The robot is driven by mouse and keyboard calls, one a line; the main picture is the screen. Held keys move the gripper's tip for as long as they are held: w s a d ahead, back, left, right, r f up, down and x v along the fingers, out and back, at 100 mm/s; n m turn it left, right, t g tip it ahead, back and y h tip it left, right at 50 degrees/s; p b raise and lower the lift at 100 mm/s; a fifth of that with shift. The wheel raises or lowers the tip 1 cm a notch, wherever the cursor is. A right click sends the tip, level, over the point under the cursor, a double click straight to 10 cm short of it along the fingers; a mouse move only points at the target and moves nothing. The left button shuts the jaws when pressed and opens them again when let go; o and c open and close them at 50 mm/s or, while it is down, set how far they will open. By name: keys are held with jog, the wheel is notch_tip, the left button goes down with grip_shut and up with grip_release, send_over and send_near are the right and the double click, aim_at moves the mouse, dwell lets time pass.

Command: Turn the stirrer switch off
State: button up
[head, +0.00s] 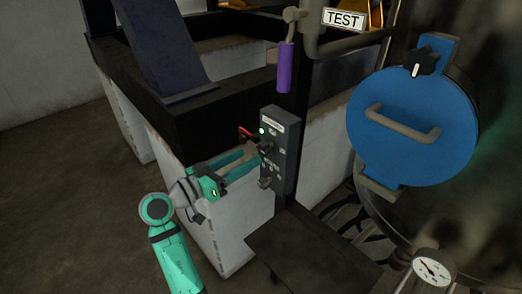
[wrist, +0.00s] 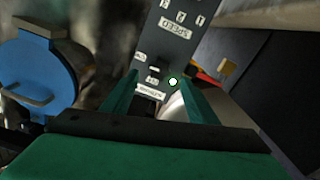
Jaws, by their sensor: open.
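The grey stirrer control box (head: 284,160) stands upright on a post, with a white label at its top and a lit green lamp (head: 262,131). The dark stirrer switch (head: 266,147) sticks out below the lamp. The wrist view shows the box upside down, with the switch (wrist: 158,70) between two small labels too blurred to read, and the lamp (wrist: 173,82) glowing. My gripper (head: 250,160) is open, its green fingers pointing at the box from the left. In the wrist view my gripper (wrist: 160,90) has a finger on either side of the box's label end. Contact with the switch cannot be told.
A lower knob (head: 265,182) sits on the same box. A purple handle (head: 284,67) hangs above it. A blue round hatch (head: 412,128) with a bar handle is at right, with a gauge (head: 433,268) below. The floor at left is clear.

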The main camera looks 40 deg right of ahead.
aim_at(261, 150)
jog(key=d, duration=0.6)
jog(key=shift+w, duration=0.4)
jog(key=shift+s+d, duration=0.3)
jog(key=shift+d, duration=0.4)
jog(key=shift+a, duration=0.1)
jog(key=shift+c, duration=0.3)
jog(key=shift+w, duration=0.1)
jog(key=c, duration=1)
jog(key=shift+a, duration=0.15)
